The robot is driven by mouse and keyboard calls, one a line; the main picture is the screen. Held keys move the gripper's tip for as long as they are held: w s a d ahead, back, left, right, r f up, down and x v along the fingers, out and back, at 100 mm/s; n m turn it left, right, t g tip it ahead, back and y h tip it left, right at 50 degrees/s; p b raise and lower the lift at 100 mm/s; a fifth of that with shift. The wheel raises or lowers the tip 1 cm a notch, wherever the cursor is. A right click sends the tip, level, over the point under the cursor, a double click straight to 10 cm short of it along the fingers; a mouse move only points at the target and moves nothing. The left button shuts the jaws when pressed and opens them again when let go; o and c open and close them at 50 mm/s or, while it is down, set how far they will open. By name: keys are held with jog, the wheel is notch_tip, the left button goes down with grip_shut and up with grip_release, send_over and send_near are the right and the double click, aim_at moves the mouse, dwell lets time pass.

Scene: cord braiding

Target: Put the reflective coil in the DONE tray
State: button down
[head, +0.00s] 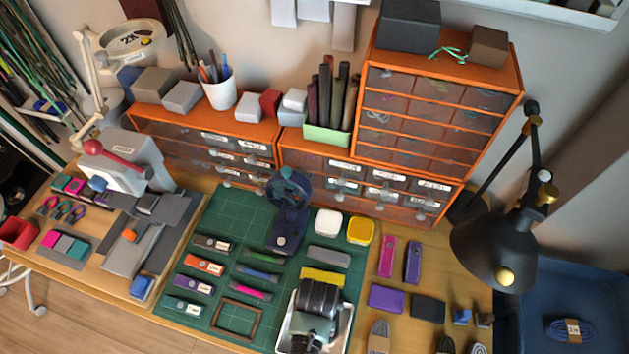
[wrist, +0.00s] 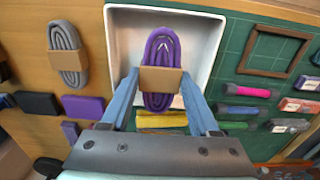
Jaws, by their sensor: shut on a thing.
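A purple oval coil (wrist: 161,45) with a brown band sits between the fingers of my gripper (wrist: 160,82) in the wrist view. The fingers press on it from both sides. A white tray (wrist: 205,28) lies below and around it; whether the coil touches the tray floor I cannot tell. In the head view my arm hides the coil and much of the white tray (head: 346,328). A grey coil (wrist: 66,50) with a brown band lies on the wood beside the tray. No DONE label is readable, and I cannot tell which coil is the reflective one.
A blue bin (head: 535,290) at the right holds a dark blue banded coil (head: 570,330). A black lamp (head: 495,245) stands beside it. The green mat (head: 235,225) carries tools, cord bundles and a brown frame (head: 235,318). Orange drawer units (head: 440,100) line the back.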

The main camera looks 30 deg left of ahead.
jog(key=shift+f, duration=2.1)
jog(key=shift+f+b, duration=0.2)
jog(key=shift+b, duration=0.15)
jog(key=shift+c, duration=0.6)
grip_release()
notch_tip(320, 180, up, 12)
jog(key=shift+r+p, duration=0.25)
jog(key=shift+p, duration=0.5)
